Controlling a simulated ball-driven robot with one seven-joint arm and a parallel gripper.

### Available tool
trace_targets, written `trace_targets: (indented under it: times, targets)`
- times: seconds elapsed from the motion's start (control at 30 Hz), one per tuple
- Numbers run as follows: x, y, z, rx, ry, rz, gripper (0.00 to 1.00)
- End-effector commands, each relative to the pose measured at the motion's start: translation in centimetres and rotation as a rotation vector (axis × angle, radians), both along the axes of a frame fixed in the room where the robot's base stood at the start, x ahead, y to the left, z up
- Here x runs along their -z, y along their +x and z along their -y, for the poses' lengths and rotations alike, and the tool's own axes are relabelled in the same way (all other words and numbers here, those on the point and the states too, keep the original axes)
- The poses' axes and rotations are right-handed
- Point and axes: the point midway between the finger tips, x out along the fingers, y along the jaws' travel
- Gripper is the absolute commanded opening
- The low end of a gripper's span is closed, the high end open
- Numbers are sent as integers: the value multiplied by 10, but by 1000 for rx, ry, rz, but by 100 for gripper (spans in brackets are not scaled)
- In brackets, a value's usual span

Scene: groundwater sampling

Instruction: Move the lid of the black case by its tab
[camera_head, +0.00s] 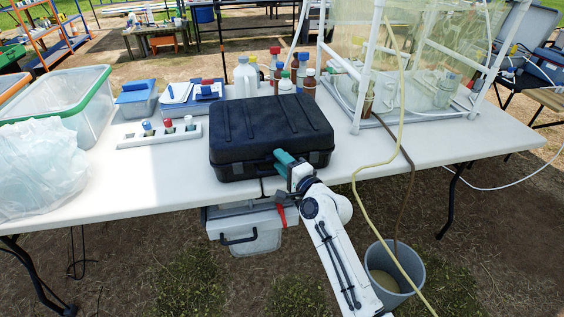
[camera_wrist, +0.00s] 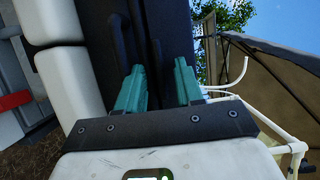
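The black case (camera_head: 270,130) lies on the white table with its ribbed lid (camera_head: 262,115) down. My gripper (camera_head: 281,158) is at the front face of the case, right of its middle, with teal fingers pointing at it. In the wrist view my gripper (camera_wrist: 158,65) has its two teal fingers apart, with the dark case (camera_wrist: 170,25) beyond them. A thin dark piece (camera_wrist: 156,55) shows between the fingers; I cannot tell whether it is the tab. The tab is not clearly seen in the head view, where my fingers cover part of the front.
Bottles (camera_head: 246,78) stand behind the case. A rack with coloured caps (camera_head: 160,137) and a plastic bag (camera_head: 40,165) are to the left. A framed clear enclosure (camera_head: 430,60) stands right, with hoses reaching a grey bucket (camera_head: 408,275).

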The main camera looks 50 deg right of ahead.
Motion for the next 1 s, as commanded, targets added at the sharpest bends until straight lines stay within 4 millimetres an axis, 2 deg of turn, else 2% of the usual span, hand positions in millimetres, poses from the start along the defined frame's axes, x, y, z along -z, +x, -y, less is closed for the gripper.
trace_targets:
  times: [0.2,0.57,1.0]
  targets:
    - [0,0,0,0,0,0,34]
    - [0,0,0,-1,0,0,0]
    - [0,0,0,-1,0,-1,0]
